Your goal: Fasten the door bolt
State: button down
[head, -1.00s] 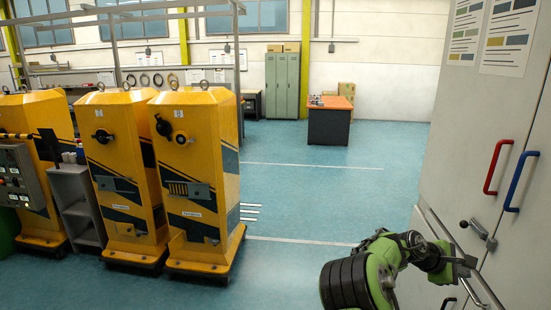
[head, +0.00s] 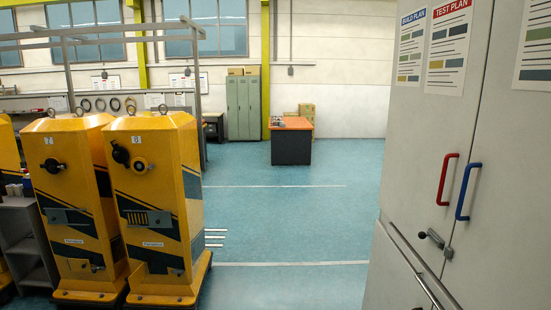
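The door bolt (head: 433,239) is a small dark metal piece with a knob, mounted low on the pale grey double doors at the right of the head view. It sits beside the seam between the door with the red handle (head: 446,180) and the door with the blue handle (head: 467,187). Both doors look closed. I cannot tell whether the bolt reaches across the seam. My gripper is out of view.
A horizontal metal rail (head: 413,268) runs along the doors below the bolt. Yellow cabinets (head: 158,190) stand at the left. A desk with an orange top (head: 292,145) and grey lockers (head: 244,107) are at the back. The blue floor (head: 280,215) between is clear.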

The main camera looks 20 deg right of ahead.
aim_at(422, 235)
jog(key=z, duration=1.3)
